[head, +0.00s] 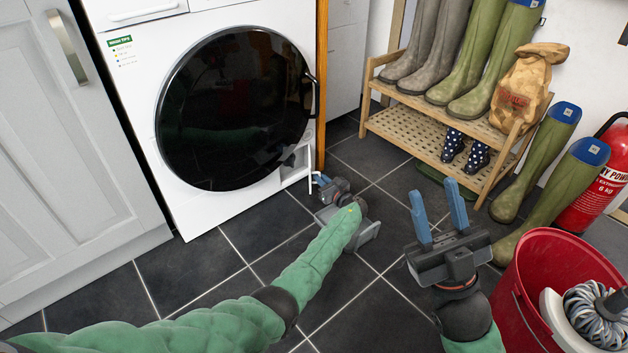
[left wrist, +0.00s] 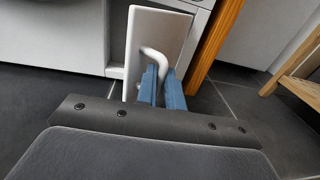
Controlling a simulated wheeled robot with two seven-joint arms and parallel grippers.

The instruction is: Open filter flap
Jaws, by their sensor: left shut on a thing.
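The white washing machine (head: 200,205) stands at the left, with its round black door (head: 235,110) shut. At its lower right corner the filter flap (head: 298,172) appears tilted out from the front, with a recess showing behind it. In the left wrist view the flap (left wrist: 160,28) is a pale panel with a curved white handle (left wrist: 153,53). My left gripper (head: 322,182) is at that corner, its blue fingers (left wrist: 161,78) shut on the handle; the fingers hide part of it. My right gripper (head: 434,188) is open and empty above the floor at the right.
A wooden rack (head: 428,130) with wellies and a tan bag (head: 527,85) stands at the back right. Green wellies (head: 553,195), a fire extinguisher (head: 597,190) and a red bucket (head: 530,290) with a mop are at the right. A wooden post (left wrist: 213,45) stands close beside the flap.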

